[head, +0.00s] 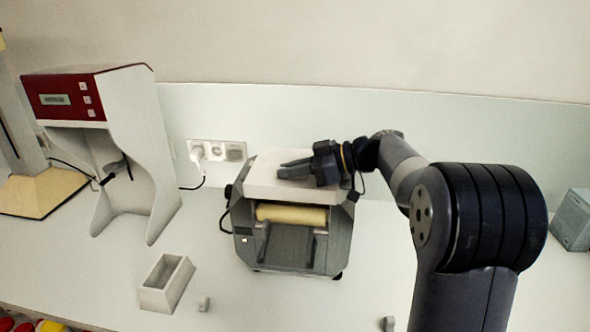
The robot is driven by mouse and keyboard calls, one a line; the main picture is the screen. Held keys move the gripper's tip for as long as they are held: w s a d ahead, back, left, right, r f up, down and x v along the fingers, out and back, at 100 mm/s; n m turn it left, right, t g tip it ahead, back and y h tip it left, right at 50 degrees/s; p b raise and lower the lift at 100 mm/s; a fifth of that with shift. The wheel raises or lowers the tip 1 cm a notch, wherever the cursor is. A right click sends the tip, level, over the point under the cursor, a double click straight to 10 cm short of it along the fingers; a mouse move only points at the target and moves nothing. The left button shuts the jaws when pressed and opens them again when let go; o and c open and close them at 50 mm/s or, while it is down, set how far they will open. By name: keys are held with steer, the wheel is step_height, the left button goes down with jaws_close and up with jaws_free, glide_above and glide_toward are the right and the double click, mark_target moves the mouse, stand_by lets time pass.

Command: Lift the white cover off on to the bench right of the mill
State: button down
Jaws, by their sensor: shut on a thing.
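The grey mill (247,225) stands on the bench near the middle of the head view, with a cream roller (291,214) showing in its open front. The white cover (263,180) sits on top of the mill, roughly level. My gripper (280,170) reaches in from the right over the cover, its dark fingers pointing left, and is shut on the cover. The exact grip point is hidden by the fingers. I cannot tell whether the cover still touches the mill.
A grey box (573,220) stands at the far right. A red and white machine (100,95) stands at the left. A small open tray (166,284) lies in front, near a small block (204,304).

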steer(key=shift+r, duration=0.1)
stand_by(0.3)
steer(key=shift+r+b, duration=0.35)
steer(key=shift+r, duration=0.25)
step_height(320, 180, up, 2)
steer(key=shift+r+b, duration=0.1)
steer(key=shift+b, duration=0.3)
steer(key=s+d+b, duration=0.1)
steer(key=d, duration=0.8)
steer(key=s+d+b, duration=0.2)
steer(key=d, duration=0.6)
steer(key=shift+s+d, duration=0.25)
steer(key=shift+d, duration=0.1)
